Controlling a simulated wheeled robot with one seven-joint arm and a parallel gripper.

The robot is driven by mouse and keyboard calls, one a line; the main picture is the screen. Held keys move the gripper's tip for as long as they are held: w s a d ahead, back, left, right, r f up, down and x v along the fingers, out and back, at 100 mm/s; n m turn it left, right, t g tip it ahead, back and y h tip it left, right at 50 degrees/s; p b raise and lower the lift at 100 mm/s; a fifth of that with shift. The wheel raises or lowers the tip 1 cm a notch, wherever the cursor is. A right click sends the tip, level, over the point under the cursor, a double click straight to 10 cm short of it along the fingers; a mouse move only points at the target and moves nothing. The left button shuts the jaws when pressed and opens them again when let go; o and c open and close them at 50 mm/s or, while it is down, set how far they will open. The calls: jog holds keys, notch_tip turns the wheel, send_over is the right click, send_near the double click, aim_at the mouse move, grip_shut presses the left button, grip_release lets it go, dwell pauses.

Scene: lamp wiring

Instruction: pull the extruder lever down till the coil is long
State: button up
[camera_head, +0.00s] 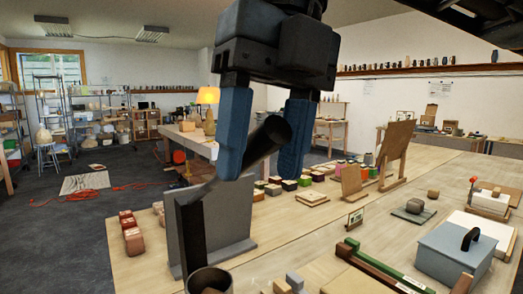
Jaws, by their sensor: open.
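My gripper (258,168) hangs from above with its two blue fingers pointing down and spread apart. A dark cylinder (268,138), which looks like the grip of the extruder lever, slants up to the right in the gap between the fingers. The left finger hides part of it, and I cannot tell whether either finger touches it. Its lower end leads to a grey bar (197,190) at the top of the upright grey extruder stand (227,222), which has a dark vertical strip. I cannot make out a clay coil.
A round, open container (211,279) stands at the bottom edge before the stand. Reddish blocks (131,232) lie left on the wooden table. Small coloured blocks stand behind the stand. A blue-grey box (455,252) with a dark handle is at right.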

jog(key=shift+s+a+f, duration=0.1)
jog(key=shift+f, duration=0.55)
grip_shut()
